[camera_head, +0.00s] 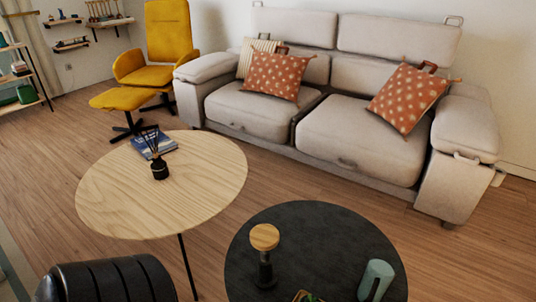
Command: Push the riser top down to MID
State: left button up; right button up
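No part is clearly recognisable as the riser top, and no MID marking is readable. A light wooden round table top (205,195) stands on thin dark legs at the centre left. A lower black round table (318,235) is at the bottom, cut off by the picture edge. On it stands a dark object with a round wooden cap (264,237) and a tilted grey-green cylinder (376,279). Neither of my grippers shows.
A dark reed diffuser (159,168) and blue books (152,145) sit on the wooden table. A beige sofa (345,145) and yellow chair (168,40) with footstool (122,95) stand behind. A black ribbed shape (107,280) fills the lower left. Floor between tables and sofa is clear.

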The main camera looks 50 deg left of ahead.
aim_at(265, 237)
jog(key=u, duration=1.5)
